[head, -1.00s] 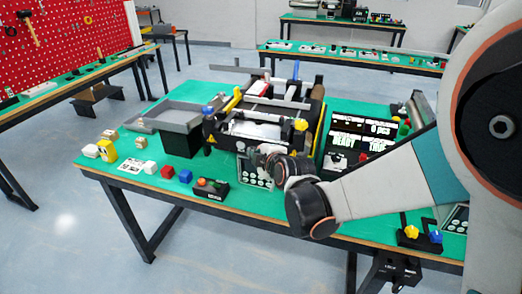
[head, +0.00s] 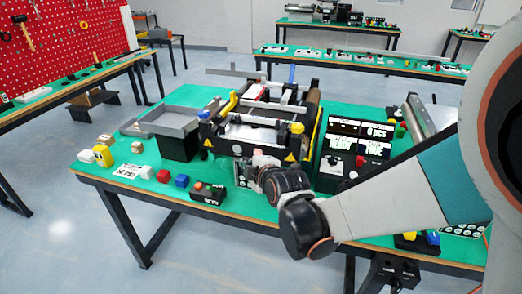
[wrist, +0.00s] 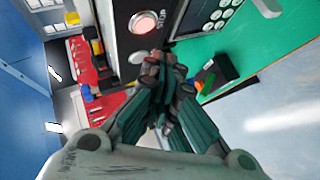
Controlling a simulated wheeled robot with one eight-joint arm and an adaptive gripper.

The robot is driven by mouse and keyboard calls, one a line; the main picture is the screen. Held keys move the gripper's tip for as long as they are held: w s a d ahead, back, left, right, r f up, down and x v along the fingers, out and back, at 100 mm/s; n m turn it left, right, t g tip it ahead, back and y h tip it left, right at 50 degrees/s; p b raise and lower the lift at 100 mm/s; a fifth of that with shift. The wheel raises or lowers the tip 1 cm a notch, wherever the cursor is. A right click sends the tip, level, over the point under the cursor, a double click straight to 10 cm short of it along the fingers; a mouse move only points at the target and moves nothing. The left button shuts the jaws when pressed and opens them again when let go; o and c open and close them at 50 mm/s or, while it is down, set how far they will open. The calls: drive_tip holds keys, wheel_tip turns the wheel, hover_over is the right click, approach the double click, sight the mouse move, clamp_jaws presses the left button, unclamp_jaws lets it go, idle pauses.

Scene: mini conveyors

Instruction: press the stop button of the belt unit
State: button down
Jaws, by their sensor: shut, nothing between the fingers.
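The belt unit (head: 232,132), a dark frame with pale rollers and yellow corner parts, stands on the green table. In the wrist view its dark front panel (wrist: 117,30) carries a round red, bright-centred stop button (wrist: 143,22) with a STOP label beside it. My gripper (wrist: 165,62) is shut and empty, its fingertips just below the button in that view. I cannot tell the depth gap, but the tips do not cover the button. In the head view my gripper (head: 262,163) is at the unit's front and hides the button there. A pale round part (wrist: 137,57) is partly behind the fingers.
A keypad panel (wrist: 208,14) lies close beside the unit. A black box with buttons (head: 208,194) sits at the table's front edge. A grey tray (head: 172,118) and small cubes are to the left. Display screens (head: 358,138) and a control box stand to the right.

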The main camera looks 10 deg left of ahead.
drive_tip(key=s, duration=0.3)
drive_tip(key=shift+a, duration=0.1)
idle(0.6)
